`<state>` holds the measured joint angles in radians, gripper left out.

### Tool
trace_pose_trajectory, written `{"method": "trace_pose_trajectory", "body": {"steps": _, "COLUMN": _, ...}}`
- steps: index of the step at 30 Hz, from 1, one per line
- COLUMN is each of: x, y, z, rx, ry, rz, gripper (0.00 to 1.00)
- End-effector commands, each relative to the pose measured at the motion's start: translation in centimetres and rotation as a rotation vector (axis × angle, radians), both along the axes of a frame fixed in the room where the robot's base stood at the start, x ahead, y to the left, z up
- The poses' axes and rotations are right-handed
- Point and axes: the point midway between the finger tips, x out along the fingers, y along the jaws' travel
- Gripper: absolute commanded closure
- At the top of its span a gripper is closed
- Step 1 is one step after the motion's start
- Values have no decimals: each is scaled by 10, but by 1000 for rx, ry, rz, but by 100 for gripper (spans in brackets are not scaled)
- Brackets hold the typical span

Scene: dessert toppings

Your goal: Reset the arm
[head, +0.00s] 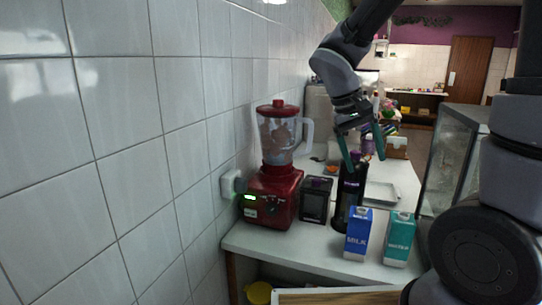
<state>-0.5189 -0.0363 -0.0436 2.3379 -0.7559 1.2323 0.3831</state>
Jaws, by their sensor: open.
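My gripper (361,150) hangs in the upper middle of the head view, pointing down above the counter. Its two green fingers are spread apart. The upper part of a black bottle (347,200) shows behind and below the fingers. I cannot tell how far the bottle is from the fingers. Nothing is clearly held between them. My arm reaches in from the upper right.
A red blender (271,197) stands by the tiled wall, with a dark box (316,200) beside it. A blue milk carton (357,235) and a teal carton (398,240) stand near the front edge of the white counter (300,247). A glass case (450,160) is at right.

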Motion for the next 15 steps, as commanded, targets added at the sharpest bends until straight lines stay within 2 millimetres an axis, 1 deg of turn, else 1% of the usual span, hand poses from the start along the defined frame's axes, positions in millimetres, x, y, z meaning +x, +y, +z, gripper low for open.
{"method": "trace_pose_trajectory", "body": {"steps": 1, "x": -6, "y": -8, "z": 13, "rx": 78, "ry": -36, "rz": -41, "gripper": 18}}
{"method": "trace_pose_trajectory", "body": {"steps": 5, "x": -21, "y": -17, "z": 43, "rx": 269, "ry": -134, "rz": -115, "gripper": 18}}
{"method": "trace_pose_trajectory", "body": {"steps": 9, "x": -35, "y": -24, "z": 77, "rx": 448, "ry": -289, "rz": -174, "gripper": 18}}
{"method": "trace_pose_trajectory", "body": {"steps": 12, "x": -44, "y": -28, "z": 100, "rx": 544, "ry": -407, "rz": -202, "gripper": 18}}
{"method": "trace_pose_trajectory", "body": {"steps": 15, "x": -51, "y": -30, "z": 118, "rx": 609, "ry": -510, "rz": -218, "gripper": 18}}
